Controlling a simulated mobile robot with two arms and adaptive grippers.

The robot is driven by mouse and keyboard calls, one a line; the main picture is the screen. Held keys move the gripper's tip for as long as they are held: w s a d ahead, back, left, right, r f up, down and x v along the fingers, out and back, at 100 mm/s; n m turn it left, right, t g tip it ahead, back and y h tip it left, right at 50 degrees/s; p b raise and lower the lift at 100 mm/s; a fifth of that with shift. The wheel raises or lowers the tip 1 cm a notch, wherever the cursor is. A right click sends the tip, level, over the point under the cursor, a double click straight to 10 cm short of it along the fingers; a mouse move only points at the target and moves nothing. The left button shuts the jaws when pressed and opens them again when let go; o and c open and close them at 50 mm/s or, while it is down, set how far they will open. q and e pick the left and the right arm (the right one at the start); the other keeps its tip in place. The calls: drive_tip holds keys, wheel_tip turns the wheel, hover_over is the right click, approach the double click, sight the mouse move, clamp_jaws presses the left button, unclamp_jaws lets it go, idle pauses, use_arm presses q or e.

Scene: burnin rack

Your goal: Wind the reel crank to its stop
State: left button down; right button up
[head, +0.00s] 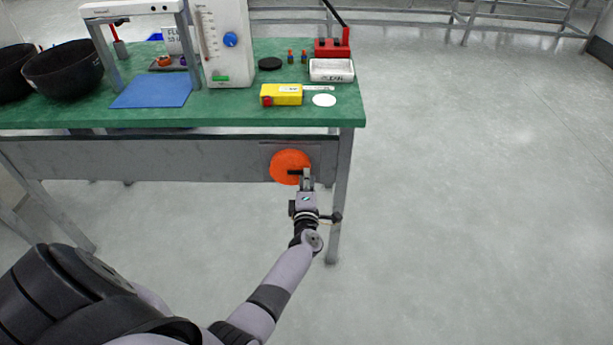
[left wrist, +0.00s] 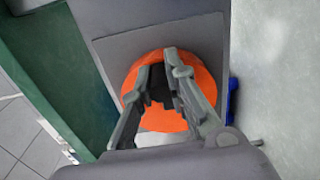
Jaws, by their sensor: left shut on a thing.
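The orange reel (head: 290,166) is mounted on the front of the bench, below the right part of the green top. It also fills the middle of the left wrist view (left wrist: 207,84). My left gripper (head: 306,176) is at the right side of the reel, its fingers pointing at the reel's face. In the left wrist view the fingers (left wrist: 165,85) are around a dark part in front of the reel, which looks like the crank handle. The fingers hide most of that part. My right gripper is not in view.
The green bench top (head: 225,108) carries a yellow box (head: 281,95), a white tray (head: 331,70), a blue mat (head: 153,91) and black bowls (head: 64,70). A bench leg (head: 341,200) stands right of my gripper. The floor to the right is clear.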

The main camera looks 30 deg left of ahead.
use_arm(q)
drive_tip(key=shift+f+m, duration=0.2)
drive_tip(key=shift+m, duration=0.1)
drive_tip(key=c, duration=1.6)
unclamp_jaws()
drive_tip(key=shift+r, duration=0.1)
drive_tip(key=shift+s+d, duration=0.1)
drive_tip(key=v, duration=0.7)
drive_tip(key=shift+s, duration=0.15)
